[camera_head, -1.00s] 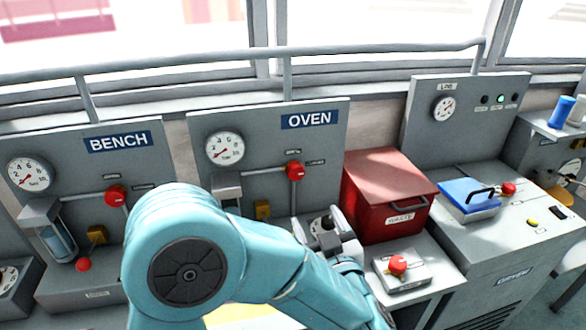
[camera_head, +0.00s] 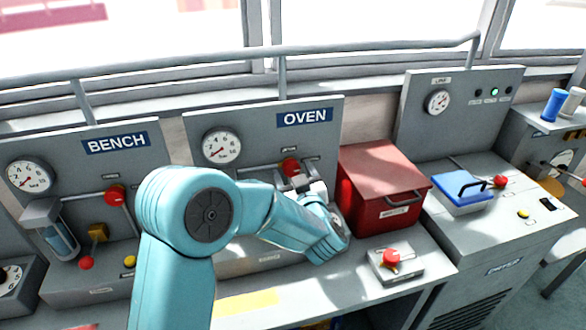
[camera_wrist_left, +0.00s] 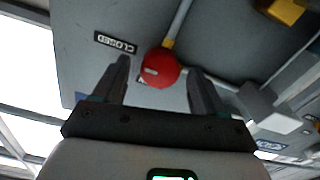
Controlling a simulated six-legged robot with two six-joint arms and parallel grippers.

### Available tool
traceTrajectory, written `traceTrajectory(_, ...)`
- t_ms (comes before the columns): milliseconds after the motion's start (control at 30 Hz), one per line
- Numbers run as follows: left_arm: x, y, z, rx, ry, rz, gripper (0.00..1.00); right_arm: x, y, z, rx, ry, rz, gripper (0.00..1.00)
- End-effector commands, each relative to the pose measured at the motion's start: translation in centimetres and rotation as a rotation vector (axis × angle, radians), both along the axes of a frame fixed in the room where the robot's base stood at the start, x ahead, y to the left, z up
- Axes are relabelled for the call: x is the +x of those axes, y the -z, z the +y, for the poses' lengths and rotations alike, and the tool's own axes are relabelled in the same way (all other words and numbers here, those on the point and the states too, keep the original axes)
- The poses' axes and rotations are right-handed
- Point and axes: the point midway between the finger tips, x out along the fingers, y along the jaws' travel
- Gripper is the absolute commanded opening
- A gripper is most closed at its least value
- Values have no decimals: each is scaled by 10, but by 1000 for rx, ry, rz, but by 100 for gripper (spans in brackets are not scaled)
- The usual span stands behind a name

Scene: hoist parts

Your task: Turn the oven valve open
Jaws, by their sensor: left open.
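The red oven valve knob (camera_head: 290,166) is on the grey panel under the OVEN sign (camera_head: 305,118). My left gripper (camera_head: 297,181) is open just in front of and below it. In the left wrist view the red knob (camera_wrist_left: 160,68) lies between the tips of the two spread fingers, and neither finger visibly touches it. A CLOSED label (camera_wrist_left: 115,42) is beside the knob there. The oven gauge (camera_head: 221,147) is on the same panel, left of the valve. My left arm hides the lower part of the oven panel. My right gripper is not in view.
A red lidded box (camera_head: 388,180) stands close to the right of my gripper. A small grey box with a red knob (camera_head: 391,257) sits in front of it. The BENCH panel with its own red valve knob (camera_head: 114,195) is at left. A rail (camera_head: 380,49) runs above the panels.

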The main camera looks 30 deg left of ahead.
Motion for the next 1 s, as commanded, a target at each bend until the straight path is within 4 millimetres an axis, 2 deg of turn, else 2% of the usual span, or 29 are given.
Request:
traceTrajectory(333,5,0,6,1,-1,-1,72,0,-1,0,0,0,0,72)
traceTrajectory(367,5,0,6,1,0,-1,68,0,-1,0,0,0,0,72)
traceTrajectory(500,5,0,6,1,0,-1,23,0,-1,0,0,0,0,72)
traceTrajectory(533,5,0,6,1,0,-1,15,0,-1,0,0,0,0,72)
traceTrajectory(767,5,1,6,-6,0,-9,15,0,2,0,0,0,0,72)
traceTrajectory(1000,5,5,6,-64,0,-80,15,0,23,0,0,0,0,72)
